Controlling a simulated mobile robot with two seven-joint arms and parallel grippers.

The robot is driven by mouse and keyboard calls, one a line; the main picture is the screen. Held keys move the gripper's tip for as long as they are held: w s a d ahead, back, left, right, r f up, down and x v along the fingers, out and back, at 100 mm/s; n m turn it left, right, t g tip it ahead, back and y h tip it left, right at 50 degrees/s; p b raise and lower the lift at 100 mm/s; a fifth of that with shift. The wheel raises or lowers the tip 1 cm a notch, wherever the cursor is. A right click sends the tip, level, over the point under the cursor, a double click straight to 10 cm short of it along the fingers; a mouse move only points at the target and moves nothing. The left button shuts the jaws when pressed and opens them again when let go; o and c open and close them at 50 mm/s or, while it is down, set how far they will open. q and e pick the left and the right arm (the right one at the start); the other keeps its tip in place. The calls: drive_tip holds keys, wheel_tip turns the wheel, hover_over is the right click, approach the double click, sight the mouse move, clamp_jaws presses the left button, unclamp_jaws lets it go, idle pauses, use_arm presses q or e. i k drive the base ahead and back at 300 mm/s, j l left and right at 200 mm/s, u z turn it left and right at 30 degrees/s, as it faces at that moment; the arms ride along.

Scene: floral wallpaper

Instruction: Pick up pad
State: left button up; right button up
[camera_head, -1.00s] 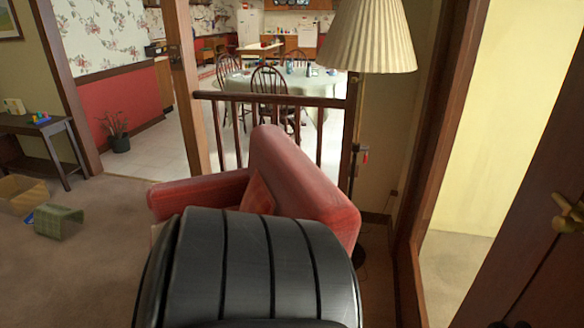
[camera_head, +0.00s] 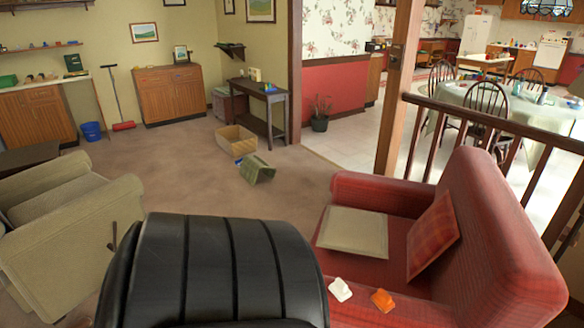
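A flat beige square pad (camera_head: 353,232) lies on the red armchair (camera_head: 486,215) at the right of the head view, towards the chair's front left. A red plaid cushion (camera_head: 433,236) leans against the chair's back beside it. A white item (camera_head: 340,290) and an orange item (camera_head: 383,300) rest on the chair's near arm. Neither of my grippers shows in the head view.
A beige armchair (camera_head: 69,240) stands at the left. A cardboard box (camera_head: 233,141) and a green item (camera_head: 257,170) lie on the carpet near a dark side table (camera_head: 262,103). A wooden railing (camera_head: 500,122) runs behind the red chair. The carpet between the two chairs looks clear.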

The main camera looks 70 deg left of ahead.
sight(338, 288)
drive_tip(key=u, duration=2)
drive_tip(key=z, duration=3.8)
drive_tip(key=u, duration=3.45)
